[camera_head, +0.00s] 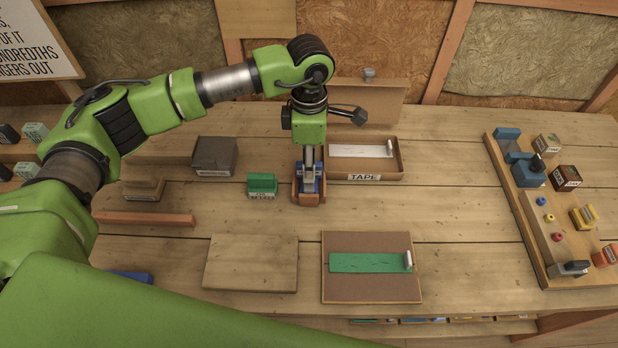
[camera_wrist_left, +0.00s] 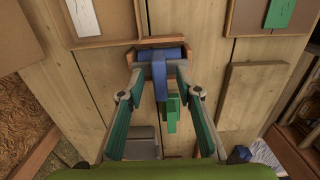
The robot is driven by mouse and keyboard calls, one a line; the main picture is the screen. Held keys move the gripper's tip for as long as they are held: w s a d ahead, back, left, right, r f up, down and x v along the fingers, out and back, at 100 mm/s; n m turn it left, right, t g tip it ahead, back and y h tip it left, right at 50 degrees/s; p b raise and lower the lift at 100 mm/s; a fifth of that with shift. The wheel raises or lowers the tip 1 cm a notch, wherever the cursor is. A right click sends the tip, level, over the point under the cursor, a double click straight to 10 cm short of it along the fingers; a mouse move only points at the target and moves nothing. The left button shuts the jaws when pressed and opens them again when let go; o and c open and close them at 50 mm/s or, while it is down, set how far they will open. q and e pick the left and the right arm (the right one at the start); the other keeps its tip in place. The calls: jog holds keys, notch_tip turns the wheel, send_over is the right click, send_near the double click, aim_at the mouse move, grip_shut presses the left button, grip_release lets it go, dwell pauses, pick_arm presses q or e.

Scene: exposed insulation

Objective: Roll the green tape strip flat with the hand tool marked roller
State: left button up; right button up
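The green tape strip (camera_head: 368,262) lies on a brown board (camera_head: 371,292) at the front middle, with a small white upright piece at its right end. It also shows at the top right of the left wrist view (camera_wrist_left: 281,12). A blue tool (camera_head: 318,188) stands in an orange-brown wooden holder (camera_head: 309,201); I cannot read a mark on it. My left gripper (camera_head: 309,172) points down over this tool. In the left wrist view its fingers (camera_wrist_left: 158,62) are apart, one on each side of the blue tool (camera_wrist_left: 160,56); contact is unclear. My right gripper is out of view.
A green block (camera_head: 262,185) and a grey box (camera_head: 214,157) are to the left. A bare wooden board (camera_head: 251,263) lies in front. A tray of parts (camera_head: 524,222) is at the right; the table before it is clear.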

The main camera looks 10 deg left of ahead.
pick_arm(q)
grip_shut()
jog(key=shift+r, duration=0.1)
jog(key=shift+r+p, duration=1.05)
jog(key=shift+r, duration=1.9)
